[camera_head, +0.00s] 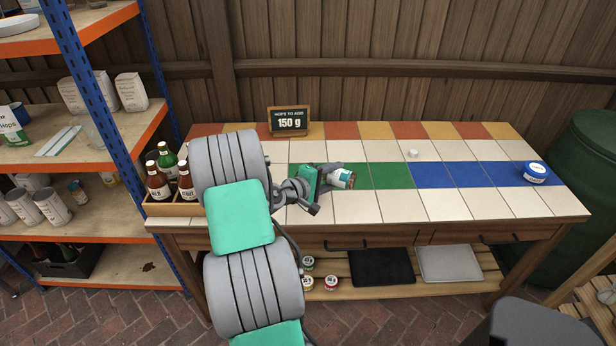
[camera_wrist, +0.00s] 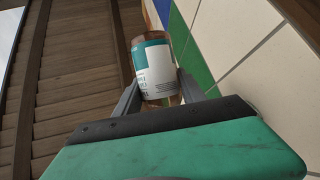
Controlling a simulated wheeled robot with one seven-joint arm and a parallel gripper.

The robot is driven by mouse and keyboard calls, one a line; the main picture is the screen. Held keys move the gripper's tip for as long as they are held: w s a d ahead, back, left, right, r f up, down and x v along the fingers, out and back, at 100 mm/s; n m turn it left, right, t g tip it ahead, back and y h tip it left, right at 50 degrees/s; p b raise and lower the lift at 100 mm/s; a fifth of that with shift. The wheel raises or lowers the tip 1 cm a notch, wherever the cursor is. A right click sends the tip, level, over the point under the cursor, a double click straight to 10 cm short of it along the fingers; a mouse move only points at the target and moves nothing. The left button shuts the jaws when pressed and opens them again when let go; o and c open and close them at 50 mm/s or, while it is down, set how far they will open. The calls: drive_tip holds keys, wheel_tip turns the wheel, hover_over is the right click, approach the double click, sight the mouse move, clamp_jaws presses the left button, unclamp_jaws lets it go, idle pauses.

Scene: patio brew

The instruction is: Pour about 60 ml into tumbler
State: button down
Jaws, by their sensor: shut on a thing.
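My gripper (camera_head: 328,178) is shut on a bottle (camera_head: 343,179) above the tiled worktop. In the wrist view the bottle (camera_wrist: 157,65) sits between the two fingers (camera_wrist: 158,92); it looks like clear glass with amber contents and a white and teal label. In the head view the bottle is small and looks tipped over to the right, close to the green tiles; I cannot tell its exact tilt or whether anything runs out. I cannot make out a tumbler in either view.
A sign (camera_head: 289,121) reading 150 g stands at the back. The worktop's right front is clear.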

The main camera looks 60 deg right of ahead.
drive_tip(key=shift+s+r+n+g, duration=0.1)
drive_tip(key=shift+r+n+g, duration=0.3)
drive_tip(key=shift+n, duration=0.1)
idle(1.3)
drive_tip(key=shift+s+r+m+t+p, duration=0.2)
drive_tip(key=shift+r+m+t+p, duration=0.5)
drive_tip(key=shift+m+p, duration=0.5)
drive_tip(key=f, duration=0.1)
drive_tip(key=s+f+m+t+b, duration=0.1)
drive_tip(key=f, duration=0.1)
drive_tip(key=shift+a+f+y, duration=0.1)
drive_tip(key=shift+y, duration=0.3)
drive_tip(key=shift+f+m+b, duration=0.15)
drive_tip(key=shift+m+b, duration=0.15)
drive_tip(key=shift+b, duration=0.1)
drive_tip(key=shift+w+f, duration=0.2)
drive_tip(key=shift+w, duration=0.1)
drive_tip(key=shift+s, duration=0.1)
drive_tip(key=shift+t, duration=0.4)
